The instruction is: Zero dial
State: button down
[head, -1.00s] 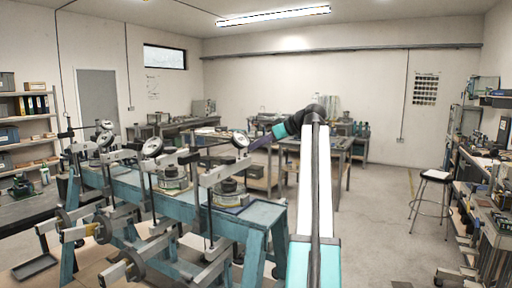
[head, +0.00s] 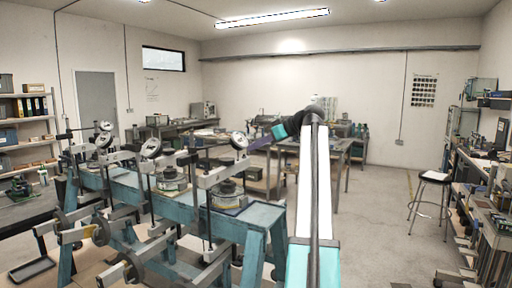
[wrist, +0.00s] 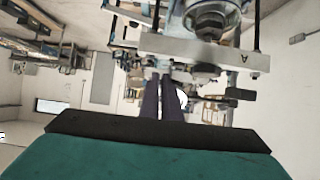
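Three lever frames with round white dials stand on the blue bench. The near dial (head: 239,140) is on the right frame, the middle dial (head: 151,148) and far dial (head: 104,140) stand left of it. The dial readings are too small to tell. My gripper (head: 257,144) shows as a dark purple shape just right of the near dial; I cannot tell whether it touches. In the wrist view its two purple fingers (wrist: 162,92) lie close together with only a thin gap and nothing visible between them. A white round shape beside the right finger is partly hidden.
The blue bench (head: 262,217) carries weights and beams, with hand wheels at its front. A beam marked A (wrist: 205,52) crosses close above the fingers in the wrist view. A stool (head: 432,177) and shelves stand at right. Open floor lies right of my arm.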

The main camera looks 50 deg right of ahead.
jog(key=shift+d, duration=0.1)
jog(key=shift+s+d+f, duration=0.1)
jog(key=shift+s+f, duration=0.05)
dwell(0.3)
jog(key=r+p+v, duration=0.1)
jog(key=v, duration=0.5)
jog(key=shift+w, duration=0.35)
dwell(0.3)
